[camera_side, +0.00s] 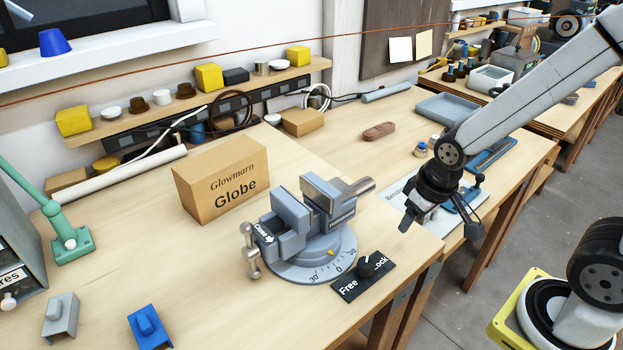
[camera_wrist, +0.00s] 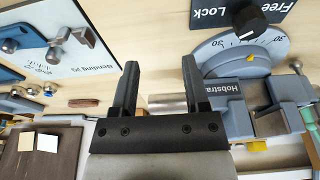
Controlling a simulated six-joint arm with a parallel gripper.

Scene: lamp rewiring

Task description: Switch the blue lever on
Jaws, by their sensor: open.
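My gripper (camera_side: 440,226) is open and empty, above the right part of the bench, far to the right of the blue lever. Its two black fingers also show spread apart in the wrist view (camera_wrist: 159,65). The blue lever is not visible in the wrist view.
A grey-blue vise (camera_side: 308,225) on a round dial stands between my gripper and the levers. A black Free/Lock knob plate (camera_side: 362,278) lies before it. A Globe box (camera_side: 222,180) stands behind. A green lamp arm base (camera_side: 70,243) is at left.

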